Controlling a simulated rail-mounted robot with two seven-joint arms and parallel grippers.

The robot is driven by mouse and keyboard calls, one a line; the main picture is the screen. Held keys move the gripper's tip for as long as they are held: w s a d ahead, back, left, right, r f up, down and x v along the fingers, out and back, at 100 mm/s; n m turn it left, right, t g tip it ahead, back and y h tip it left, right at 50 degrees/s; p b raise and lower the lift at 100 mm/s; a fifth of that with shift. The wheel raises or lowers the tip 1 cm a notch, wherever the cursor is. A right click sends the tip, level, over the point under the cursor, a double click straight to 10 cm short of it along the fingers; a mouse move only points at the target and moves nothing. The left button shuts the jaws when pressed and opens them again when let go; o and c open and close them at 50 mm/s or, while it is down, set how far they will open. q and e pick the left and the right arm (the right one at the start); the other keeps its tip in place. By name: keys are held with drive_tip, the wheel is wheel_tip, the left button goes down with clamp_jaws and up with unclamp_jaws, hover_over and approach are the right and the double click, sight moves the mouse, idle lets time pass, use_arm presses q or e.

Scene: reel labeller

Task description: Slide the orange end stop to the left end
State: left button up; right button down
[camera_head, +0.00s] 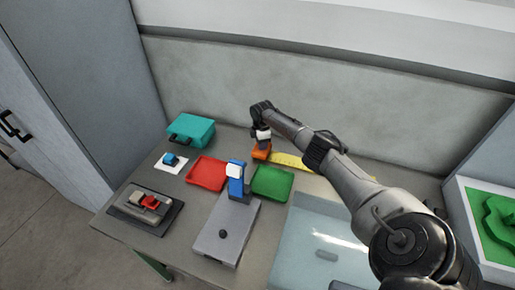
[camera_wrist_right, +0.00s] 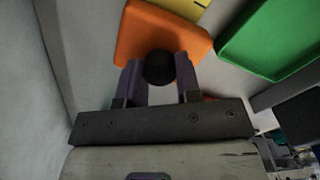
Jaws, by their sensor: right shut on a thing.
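The orange end stop (camera_head: 261,152) sits at the left end of the yellow ruler strip (camera_head: 290,161), at the back of the table near the wall. In the right wrist view the orange end stop (camera_wrist_right: 150,30) carries a round black knob (camera_wrist_right: 159,67). My right gripper (camera_head: 262,138) is above the stop, and its two fingers (camera_wrist_right: 160,75) are shut on the knob. The yellow strip shows at the top edge of the right wrist view (camera_wrist_right: 195,3). Part of the strip is hidden behind my right arm. My left gripper is not in view.
A green tray (camera_head: 272,183) and a red tray (camera_head: 207,173) lie in front of the stop. A blue upright device (camera_head: 236,180) stands on a grey base (camera_head: 225,232) between them. A teal box (camera_head: 192,131) is at the back left, with clear table between it and the stop.

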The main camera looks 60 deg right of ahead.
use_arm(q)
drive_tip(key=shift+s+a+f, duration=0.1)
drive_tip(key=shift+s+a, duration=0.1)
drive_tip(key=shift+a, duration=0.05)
use_arm(e)
drive_tip(key=shift+w, duration=0.1)
drive_tip(key=shift+f, duration=0.1)
drive_tip(key=c, duration=1.2)
unclamp_jaws()
drive_tip(key=shift+o, duration=0.9)
drive_tip(key=shift+w, duration=0.2)
drive_tip(key=shift+o, duration=1.1)
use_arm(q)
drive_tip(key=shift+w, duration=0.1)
use_arm(e)
drive_tip(key=shift+s, duration=0.1)
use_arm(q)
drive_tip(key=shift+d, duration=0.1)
